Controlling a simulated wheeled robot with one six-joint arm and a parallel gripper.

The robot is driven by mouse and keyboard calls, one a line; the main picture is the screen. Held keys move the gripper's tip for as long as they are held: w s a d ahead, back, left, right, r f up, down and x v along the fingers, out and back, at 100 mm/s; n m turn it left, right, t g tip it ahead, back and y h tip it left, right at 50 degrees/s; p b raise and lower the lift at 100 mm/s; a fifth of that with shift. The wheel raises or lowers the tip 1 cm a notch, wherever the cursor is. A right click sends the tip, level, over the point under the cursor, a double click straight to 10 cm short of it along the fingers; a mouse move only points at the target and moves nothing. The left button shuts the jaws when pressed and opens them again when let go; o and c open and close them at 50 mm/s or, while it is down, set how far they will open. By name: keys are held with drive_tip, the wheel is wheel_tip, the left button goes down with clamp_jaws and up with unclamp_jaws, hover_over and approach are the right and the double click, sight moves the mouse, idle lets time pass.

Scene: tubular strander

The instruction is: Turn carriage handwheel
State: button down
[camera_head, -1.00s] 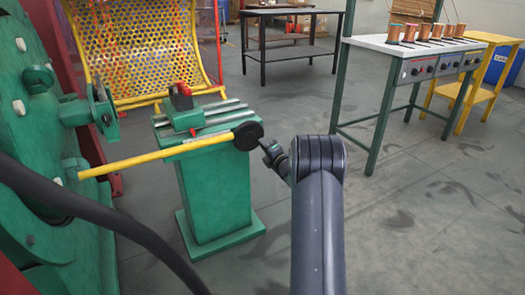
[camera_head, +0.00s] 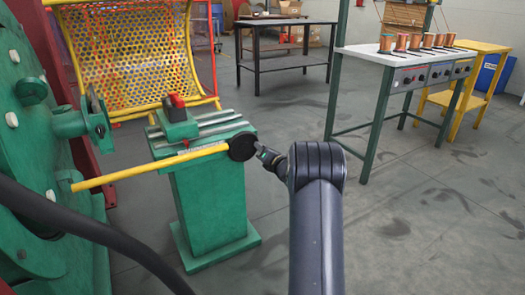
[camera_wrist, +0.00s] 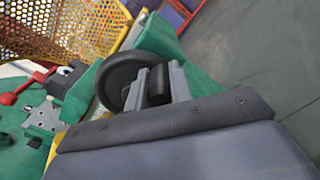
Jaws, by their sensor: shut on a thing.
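The carriage handwheel (camera_head: 242,147) is a black disc on the right end of the green carriage stand (camera_head: 208,200). It also shows in the wrist view (camera_wrist: 116,80), dark and round, left of my fingers. My gripper (camera_head: 262,154) is at the right side of the wheel. In the wrist view its two grey fingers (camera_wrist: 158,88) are shut on the wheel's dark handle (camera_wrist: 158,84), which stands between them. The fingers partly hide the wheel's right side. A yellow rod (camera_head: 150,166) runs left from the wheel to the green machine.
The green machine (camera_head: 35,150) fills the left side. A yellow mesh guard (camera_head: 125,60) stands behind the carriage. A workbench with copper spools (camera_head: 400,58), a yellow side table (camera_head: 470,80) and a dark table (camera_head: 290,24) stand farther back. Floor right of the carriage is clear.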

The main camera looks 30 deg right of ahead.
drive_tip(key=shift+r, duration=0.1)
idle(0.3)
drive_tip(key=c, duration=1.3)
unclamp_jaws()
drive_tip(key=shift+o, duration=0.2)
drive_tip(key=s+p, duration=0.2)
drive_tip(key=s, duration=0.8)
drive_tip(key=shift+s+d+p, duration=0.15)
drive_tip(key=shift+s+p, duration=0.15)
drive_tip(key=shift+s, duration=0.1)
drive_tip(key=w+b, duration=0.2)
drive_tip(key=w, duration=0.9)
drive_tip(key=shift+b, duration=0.3)
drive_tip(key=shift+s, duration=0.2)
